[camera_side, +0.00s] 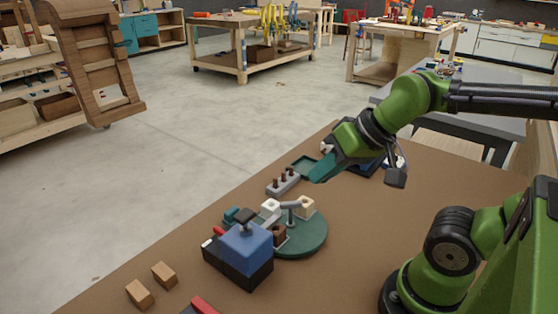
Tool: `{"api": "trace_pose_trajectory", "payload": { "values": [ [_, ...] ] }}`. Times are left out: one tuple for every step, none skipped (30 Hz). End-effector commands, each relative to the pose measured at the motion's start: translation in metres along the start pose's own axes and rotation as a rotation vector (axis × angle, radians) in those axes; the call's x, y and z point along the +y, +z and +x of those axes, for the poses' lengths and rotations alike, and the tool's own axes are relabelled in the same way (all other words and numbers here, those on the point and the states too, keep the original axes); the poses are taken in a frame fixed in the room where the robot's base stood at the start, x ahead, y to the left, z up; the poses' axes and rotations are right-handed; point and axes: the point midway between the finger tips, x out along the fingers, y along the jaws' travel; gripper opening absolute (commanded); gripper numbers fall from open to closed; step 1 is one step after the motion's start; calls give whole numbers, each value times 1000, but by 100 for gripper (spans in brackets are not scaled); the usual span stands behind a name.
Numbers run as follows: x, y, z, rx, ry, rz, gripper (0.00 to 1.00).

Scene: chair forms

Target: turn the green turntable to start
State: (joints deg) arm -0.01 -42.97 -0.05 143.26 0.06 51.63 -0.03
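The green turntable (310,240) is a round dark green disc on the brown table, near the middle of the side view. A white block (270,207), a pale wooden block (305,205) and a brown block (279,234) sit on or at it, around a grey central fitting. A blue and black box (245,252) stands in front and hides its left part. My gripper (326,167) is above the table, beyond the turntable and apart from it. Its fingers are seen at an angle, so I cannot tell whether they are open or hold anything.
A grey block with dark pegs (283,183) stands behind the turntable. A green tray (304,166) lies partly behind my gripper. Two wooden blocks (140,293) and a red-topped item (203,305) lie at front left.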

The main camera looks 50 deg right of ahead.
Motion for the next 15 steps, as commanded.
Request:
{"api": "trace_pose_trajectory", "payload": {
  "values": [
    [1, 0, 2, -8, 5, 3, 15],
    [2, 1, 5, -18, 10, 6, 20],
    [3, 0, 9, -34, 19, 11, 26],
    [4, -3, 11, -43, 26, 13, 31],
    [4, -7, 14, -55, 36, 14, 35],
    [4, -14, 18, -78, 53, 8, 38],
    [5, -21, 22, -101, 69, -11, 38],
    [6, -28, 25, -128, 85, -42, 38],
    [7, -37, 30, -170, 107, -97, 38],
    [8, -45, 34, -205, 122, -149, 38],
    [10, -53, 38, -241, 136, -207, 38],
    [12, -63, 43, -293, 151, -289, 38],
    [15, -71, 47, -334, 159, -357, 38],
    [17, -79, 51, -378, 165, -426, 38],
    [20, -89, 56, -435, 167, -523, 38]
  ]
}}
